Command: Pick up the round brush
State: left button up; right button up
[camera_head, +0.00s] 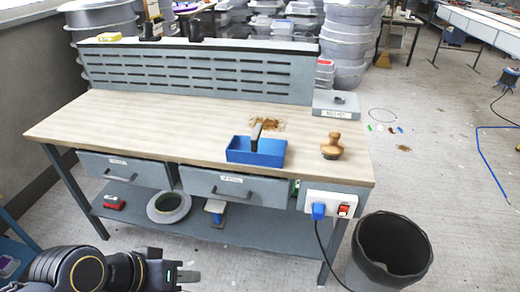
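The round brush (331,147) stands upright on the right end of the workbench top (160,118). It has a brown wooden knob and a wide round wooden body; its underside is hidden. My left gripper (187,275) is low at the bottom left of the head view, in front of the bench and below its top, well apart from the brush. I see no object in it, but its finger gap is unclear. My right gripper is not in view.
A slotted back panel (200,72) closes the bench's rear. A black bin (392,250) stands at the front right. The bench's left top is clear.

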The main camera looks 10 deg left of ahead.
aim_at(332, 150)
jog(key=i+l, duration=0.3)
jog(key=i+l+u, duration=0.7)
jog(key=l, duration=0.15)
jog(key=l+u, duration=0.35)
jog(key=u, duration=0.6)
